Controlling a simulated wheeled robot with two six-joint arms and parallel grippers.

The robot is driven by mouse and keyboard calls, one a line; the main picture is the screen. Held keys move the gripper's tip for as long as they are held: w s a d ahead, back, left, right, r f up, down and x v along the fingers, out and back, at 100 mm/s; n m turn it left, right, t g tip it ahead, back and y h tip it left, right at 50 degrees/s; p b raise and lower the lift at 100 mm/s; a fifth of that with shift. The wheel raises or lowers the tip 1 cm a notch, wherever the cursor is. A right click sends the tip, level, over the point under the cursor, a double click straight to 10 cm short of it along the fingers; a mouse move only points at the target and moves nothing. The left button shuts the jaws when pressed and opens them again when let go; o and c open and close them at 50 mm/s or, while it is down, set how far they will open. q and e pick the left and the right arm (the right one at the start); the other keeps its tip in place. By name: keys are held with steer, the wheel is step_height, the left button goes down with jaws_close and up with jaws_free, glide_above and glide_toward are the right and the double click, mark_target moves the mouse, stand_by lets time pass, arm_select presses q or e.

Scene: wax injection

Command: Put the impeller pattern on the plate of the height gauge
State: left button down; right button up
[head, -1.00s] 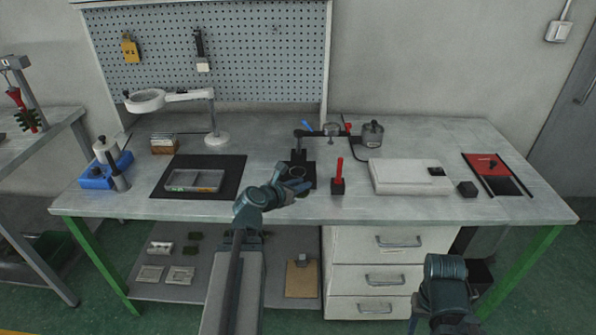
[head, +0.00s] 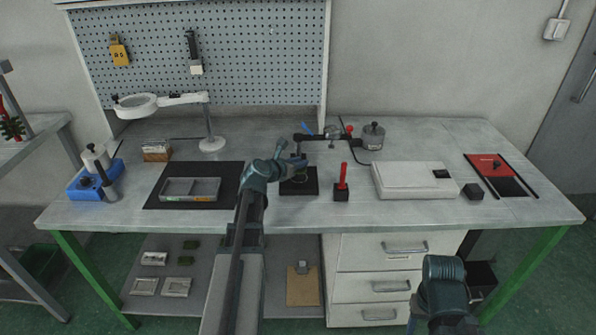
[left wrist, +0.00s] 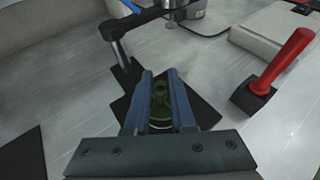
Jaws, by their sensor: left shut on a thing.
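My left gripper (head: 299,165) is shut on the green impeller pattern (left wrist: 160,96), which shows between the two blue-grey fingers in the left wrist view. The gripper is at the height gauge, over its black base (head: 306,189). The gauge's post (left wrist: 117,48) stands just beyond the fingers, and its dark arm (head: 316,137) reaches right above the base. The round plate is mostly hidden under the pattern and fingers; I cannot tell whether the pattern touches it. My right gripper is not in view; only part of that arm shows at bottom right.
A red-handled tool on a black block (head: 341,193) stands close to the right of the gauge. A grey tray (head: 190,189) lies on a black mat (head: 155,196) to the left. A white box (head: 408,181) and a metal pot (head: 373,136) are farther right.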

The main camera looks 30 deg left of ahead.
mark_target(299, 171)
arm_select(q)
steer(key=shift+d+f+b, duration=0.15)
steer(key=shift+f+b, duration=0.2)
steer(key=shift+b, duration=0.1)
step_height(299, 171, down, 3)
steer(key=b, duration=0.2)
steer(key=shift+r+b, duration=0.1)
steer(key=shift+b, duration=0.25)
steer(key=c, duration=0.8)
jaws_free()
steer(key=shift+o, duration=0.2)
steer(key=shift+s+r, duration=0.2)
steer(key=p+v, duration=0.4)
steer(key=v, duration=0.7)
steer(key=shift+s, duration=0.3)
